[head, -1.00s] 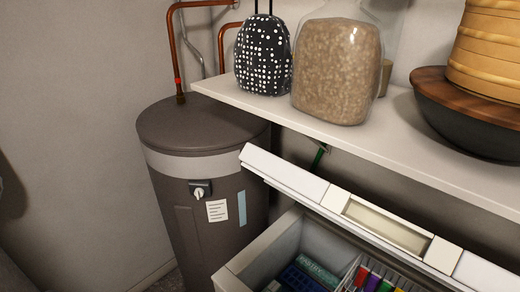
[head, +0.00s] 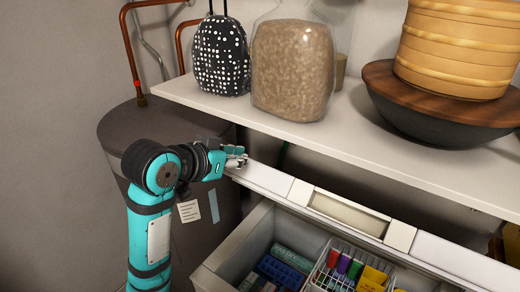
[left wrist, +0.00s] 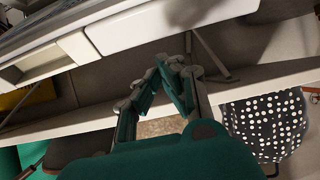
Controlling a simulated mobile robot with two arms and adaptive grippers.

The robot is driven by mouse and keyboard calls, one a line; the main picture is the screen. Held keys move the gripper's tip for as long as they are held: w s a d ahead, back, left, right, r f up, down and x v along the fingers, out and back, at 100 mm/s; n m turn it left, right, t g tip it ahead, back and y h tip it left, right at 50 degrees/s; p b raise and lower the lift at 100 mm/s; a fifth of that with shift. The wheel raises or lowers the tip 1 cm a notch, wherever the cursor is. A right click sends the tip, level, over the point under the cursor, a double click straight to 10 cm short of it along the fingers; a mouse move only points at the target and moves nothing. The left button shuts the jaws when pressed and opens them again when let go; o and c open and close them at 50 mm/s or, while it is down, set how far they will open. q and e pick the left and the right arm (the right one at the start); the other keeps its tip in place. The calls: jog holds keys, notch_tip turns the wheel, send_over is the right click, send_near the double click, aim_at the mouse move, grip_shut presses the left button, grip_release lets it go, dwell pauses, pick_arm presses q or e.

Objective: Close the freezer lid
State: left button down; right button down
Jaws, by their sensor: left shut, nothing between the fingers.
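The freezer lid (head: 432,250) is raised, its white front edge with a recessed handle (head: 348,214) running diagonally below the shelf. The open freezer (head: 243,243) below shows a wire basket and several packages inside. My left gripper (head: 240,157) is at the left end of the lid's edge, close to it; I cannot tell if it touches. In the left wrist view the shut, empty fingers (left wrist: 168,65) point toward the lid (left wrist: 130,25). My right gripper is not in view.
A dark cylindrical tank (head: 118,128) stands behind my left arm.

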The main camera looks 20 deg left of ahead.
aim_at(259, 166)
pick_arm(q)
jog(key=p+x, duration=0.1)
jog(key=x, duration=0.2)
jog(key=p+x, duration=0.1)
jog(key=x, duration=0.1)
jog(key=p+x, duration=0.1)
jog(key=x, duration=0.2)
jog(key=shift+w+d+r, duration=0.2)
jog(key=shift+w+r, duration=0.05)
jog(key=shift+w, duration=0.2)
jog(key=shift+w+f, duration=0.3)
jog(key=shift+w, duration=0.05)
